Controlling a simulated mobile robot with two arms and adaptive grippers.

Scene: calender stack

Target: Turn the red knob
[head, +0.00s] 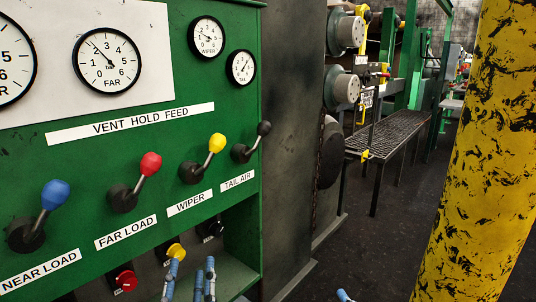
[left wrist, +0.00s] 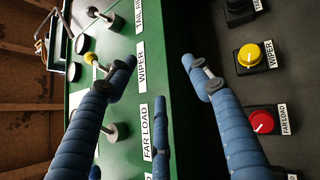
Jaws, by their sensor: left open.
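The round red knob (head: 125,280) sits low on the dark lower panel in the head view, beneath the green panel's edge. In the left wrist view the red knob (left wrist: 262,122) has a black base and a FAR LOAD label, and lies just right of the right-hand finger. My left gripper (head: 191,278) is open and empty, to the right of the red knob in the head view. In the left wrist view its blue fingers (left wrist: 160,72) stand apart, with nothing between the tips. A blue tip (head: 344,296) at the bottom edge appears to be my right gripper, mostly out of frame.
A yellow knob (head: 176,251) and a black knob (head: 211,230) are beside the red one. Above, levers with blue (head: 55,194), red (head: 151,163), yellow (head: 217,142) and black tips project from the green panel (head: 120,225). A yellow pillar (head: 480,150) stands right.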

